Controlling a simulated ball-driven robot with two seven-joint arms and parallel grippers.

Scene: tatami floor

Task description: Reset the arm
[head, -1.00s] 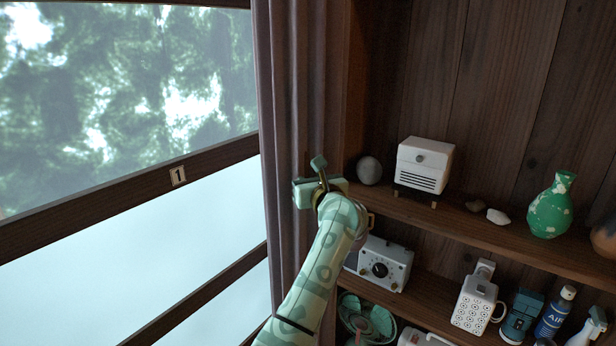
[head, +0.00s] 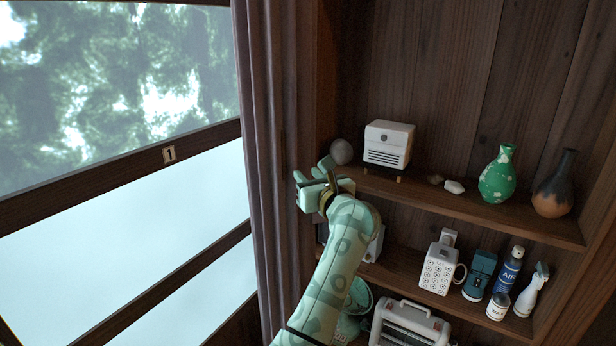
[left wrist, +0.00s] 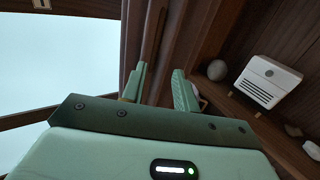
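My left arm is raised in the middle of the head view, in pale green with darker patterns. Its left gripper (head: 312,171) is in front of the curtain and the shelf's left edge. In the left wrist view the two green fingers of this gripper (left wrist: 160,82) stand apart with nothing between them, so it is open and empty. My right gripper is in neither view.
The wooden shelf (head: 470,215) on the right holds a white box device (head: 388,145), a grey ball (head: 341,152), a green vase (head: 497,176) and a dark vase (head: 554,187). A curtain (head: 272,170) hangs beside the window.

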